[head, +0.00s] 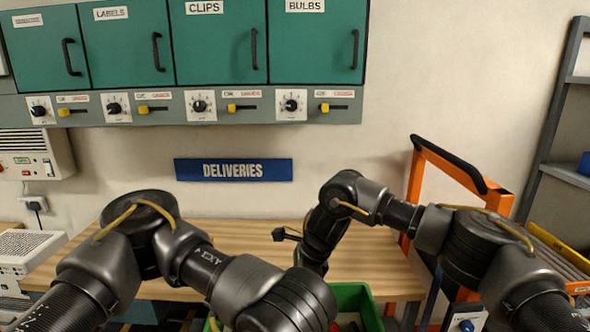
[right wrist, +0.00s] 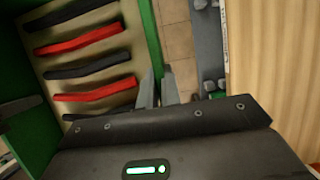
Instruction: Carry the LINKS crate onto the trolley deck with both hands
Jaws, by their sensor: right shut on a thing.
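The green crate (head: 352,298) shows in part at the bottom of the head view, largely hidden behind my arms. No label on it is readable. In the right wrist view its green wall (right wrist: 150,40) runs between the fingers of my right gripper (right wrist: 159,88), which is shut on that wall. Several red and black strips lie inside on a beige surface. My left gripper is out of the head view, below its bottom edge; I cannot confirm it in the wrist view. An orange frame with a black handle (head: 448,163), apparently the trolley, stands at right; its deck is not clearly visible.
A wooden bench (head: 240,240) runs along the wall under a blue DELIVERIES sign (head: 233,170). Green cabinets (head: 215,45) hang above it. A grey vented box (head: 30,250) is at left. A grey shelf rack (head: 560,120) stands at far right.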

